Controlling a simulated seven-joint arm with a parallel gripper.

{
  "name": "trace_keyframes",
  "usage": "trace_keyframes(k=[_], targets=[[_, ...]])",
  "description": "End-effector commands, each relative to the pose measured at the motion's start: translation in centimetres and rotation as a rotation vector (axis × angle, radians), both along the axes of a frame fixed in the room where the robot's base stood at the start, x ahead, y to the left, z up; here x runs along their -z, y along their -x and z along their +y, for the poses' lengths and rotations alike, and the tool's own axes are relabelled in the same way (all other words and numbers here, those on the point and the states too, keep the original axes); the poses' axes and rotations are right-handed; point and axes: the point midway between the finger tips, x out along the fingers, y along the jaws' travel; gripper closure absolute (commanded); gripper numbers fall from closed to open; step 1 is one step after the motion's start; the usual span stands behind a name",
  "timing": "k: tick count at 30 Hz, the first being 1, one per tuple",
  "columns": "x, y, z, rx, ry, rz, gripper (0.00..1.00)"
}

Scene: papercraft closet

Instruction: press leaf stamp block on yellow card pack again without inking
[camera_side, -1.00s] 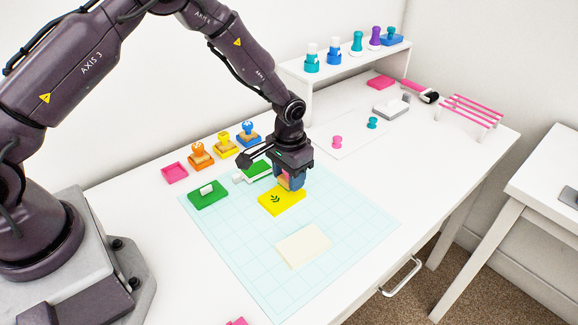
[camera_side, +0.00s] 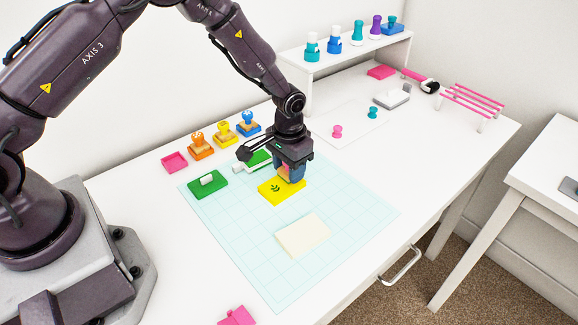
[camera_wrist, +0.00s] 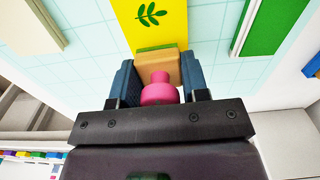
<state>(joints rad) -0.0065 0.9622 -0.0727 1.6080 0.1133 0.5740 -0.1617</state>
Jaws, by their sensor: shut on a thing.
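The yellow card pack (camera_side: 281,191) lies on the pale grid mat, with a dark green leaf print on its left part. It also shows in the wrist view (camera_wrist: 168,36). My gripper (camera_side: 289,174) is over the right part of the pack. In the wrist view my gripper (camera_wrist: 159,80) is shut on the leaf stamp block (camera_wrist: 158,68), a wooden block with a pink knob and green underside edge. The block is beside the leaf print. Whether its face touches the card cannot be told.
A green pad (camera_side: 208,184) lies left of the pack, and a cream card pack (camera_side: 303,236) lies in front on the grid mat (camera_side: 250,236). Orange, yellow and blue stamps stand behind. A white shelf (camera_side: 350,58) with bottles stands at the back right.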

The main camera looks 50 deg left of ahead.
Motion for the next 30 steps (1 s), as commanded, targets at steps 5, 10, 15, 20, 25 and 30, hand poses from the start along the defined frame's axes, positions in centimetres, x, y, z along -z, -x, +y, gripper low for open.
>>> trace_keyframes(k=[5,10,15,20,25,30], targets=[[0.2,0.0,0.0,0.000,0.000,0.000,0.91],[0.5,0.0,0.0,0.000,0.000,0.000,0.91],[0.9,0.0,0.0,0.000,0.000,0.000,0.91],[1.2,0.0,0.0,0.000,0.000,0.000,0.91],[1.3,0.0,0.0,0.000,0.000,0.000,0.91],[1.3,0.0,0.0,0.000,0.000,0.000,0.91]])
